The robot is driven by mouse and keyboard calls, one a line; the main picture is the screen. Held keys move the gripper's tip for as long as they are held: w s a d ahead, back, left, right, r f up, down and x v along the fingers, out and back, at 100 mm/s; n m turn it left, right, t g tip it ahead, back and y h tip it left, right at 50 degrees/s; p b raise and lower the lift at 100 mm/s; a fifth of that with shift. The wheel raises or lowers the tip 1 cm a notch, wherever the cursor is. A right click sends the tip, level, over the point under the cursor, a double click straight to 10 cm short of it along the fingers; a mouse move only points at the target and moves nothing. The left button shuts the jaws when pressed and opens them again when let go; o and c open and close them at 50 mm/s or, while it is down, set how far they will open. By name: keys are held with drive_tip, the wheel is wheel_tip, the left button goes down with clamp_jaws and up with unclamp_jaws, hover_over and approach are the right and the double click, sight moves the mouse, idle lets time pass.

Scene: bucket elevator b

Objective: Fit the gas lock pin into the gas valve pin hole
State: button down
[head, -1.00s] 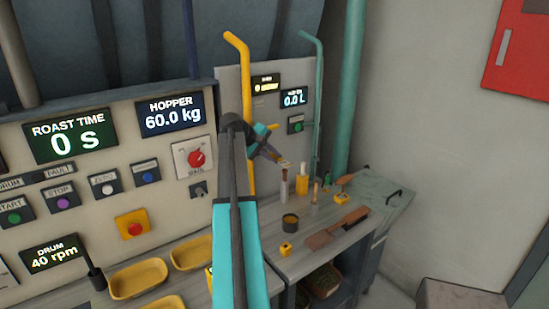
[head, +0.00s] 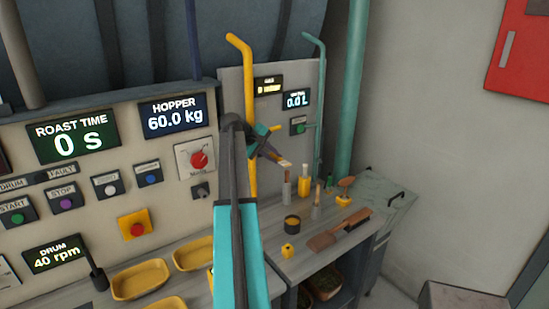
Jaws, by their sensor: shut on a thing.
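My gripper (head: 280,161) is in the middle of the head view, at the end of my teal and grey arm, above the right-hand bench. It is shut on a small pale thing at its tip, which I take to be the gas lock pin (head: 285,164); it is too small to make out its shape. The yellow gas pipe (head: 252,95) runs up the grey panel behind my arm. A yellow valve handle (head: 276,128) shows just above the gripper. The pin hole cannot be made out; my arm covers part of the pipe there.
A teal pipe (head: 321,110) stands right of the gas pipe. Yellow trays (head: 140,279) lie at left.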

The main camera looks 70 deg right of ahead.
drive_tip(key=shift+w+d, duration=0.4)
drive_tip(key=shift+w, duration=0.25)
drive_tip(key=c, duration=1.7)
unclamp_jaws()
drive_tip(key=shift+o, duration=0.2)
drive_tip(key=shift+w+r, duration=0.1)
drive_tip(key=shift+r, duration=0.05)
drive_tip(key=b+v, duration=0.3)
drive_tip(key=v, duration=0.8)
drive_tip(key=shift+a+r, duration=0.25)
